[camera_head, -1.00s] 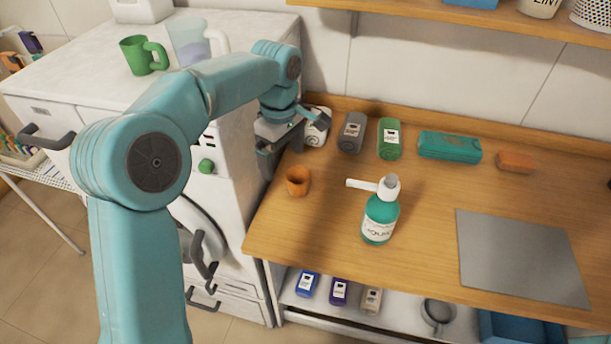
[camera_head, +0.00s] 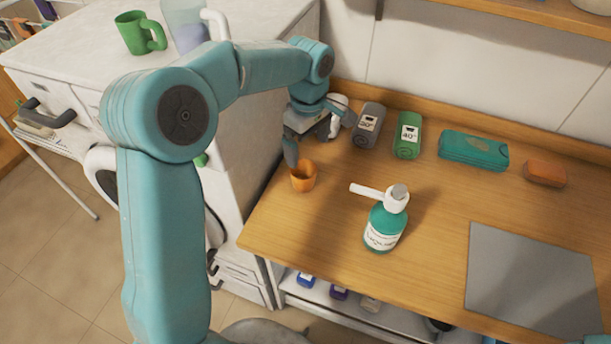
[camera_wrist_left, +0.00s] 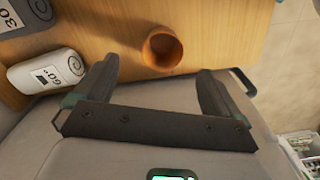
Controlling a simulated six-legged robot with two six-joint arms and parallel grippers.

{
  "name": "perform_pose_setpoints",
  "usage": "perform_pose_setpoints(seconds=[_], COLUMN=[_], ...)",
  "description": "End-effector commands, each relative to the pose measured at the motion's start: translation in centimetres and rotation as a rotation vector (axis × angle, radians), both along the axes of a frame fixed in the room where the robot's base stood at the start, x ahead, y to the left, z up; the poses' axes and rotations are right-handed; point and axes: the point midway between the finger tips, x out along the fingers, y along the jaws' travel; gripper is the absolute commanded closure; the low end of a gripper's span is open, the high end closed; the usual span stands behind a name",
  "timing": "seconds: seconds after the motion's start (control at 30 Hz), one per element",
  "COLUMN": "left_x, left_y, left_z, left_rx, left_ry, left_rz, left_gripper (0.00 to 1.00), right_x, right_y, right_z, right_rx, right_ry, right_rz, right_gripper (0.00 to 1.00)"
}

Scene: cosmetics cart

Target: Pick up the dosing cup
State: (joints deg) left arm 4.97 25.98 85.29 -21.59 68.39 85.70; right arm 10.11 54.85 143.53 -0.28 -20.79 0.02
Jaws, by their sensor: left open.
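The dosing cup appears to be the small orange cup (camera_head: 303,177), upright on the wooden counter near its left edge. It also shows in the left wrist view (camera_wrist_left: 162,50), beyond the opening between the fingers, with its open mouth visible. My left gripper (camera_head: 318,138) is open and empty, just behind and above the cup. One finger comes close to the cup's rim in the head view; whether it touches cannot be told. In the left wrist view the two fingers (camera_wrist_left: 158,78) are spread wide on either side of the cup's line. My right gripper is not in view.
A teal pump bottle (camera_head: 384,221) stands right of the cup. Grey (camera_head: 369,125) and green (camera_head: 407,136) rolls, a teal pack (camera_head: 473,150) and an orange block (camera_head: 545,173) line the back. A white roll (camera_wrist_left: 47,72) lies near my left finger. A grey mat (camera_head: 533,283) lies at right.

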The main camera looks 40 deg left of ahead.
Motion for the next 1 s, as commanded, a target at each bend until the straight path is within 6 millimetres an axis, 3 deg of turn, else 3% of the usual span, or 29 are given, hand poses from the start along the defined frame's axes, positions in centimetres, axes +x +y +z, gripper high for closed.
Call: perform_pose_setpoints(seconds=[0.2, 0.47, 0.7, 1.0], left_x=[-0.2, -0.2, -0.5, -0.4], left_y=[0.0, 0.1, 0.7, 0.7], left_z=[-4.5, -6.7, -10.4, -11.3], left_rx=[-0.001, -0.002, -0.001, -0.001], left_ry=[0.003, 0.003, 0.004, 0.000], left_rz=[0.000, 0.000, 0.000, 0.000], left_gripper=[0.02, 0.02, 0.02, 0.02], right_x=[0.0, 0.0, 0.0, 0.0], right_y=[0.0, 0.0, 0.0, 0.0], right_z=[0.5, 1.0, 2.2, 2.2], right_rx=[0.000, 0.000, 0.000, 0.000], right_ry=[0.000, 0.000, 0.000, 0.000], right_rz=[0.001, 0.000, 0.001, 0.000], right_gripper=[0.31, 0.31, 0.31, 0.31])
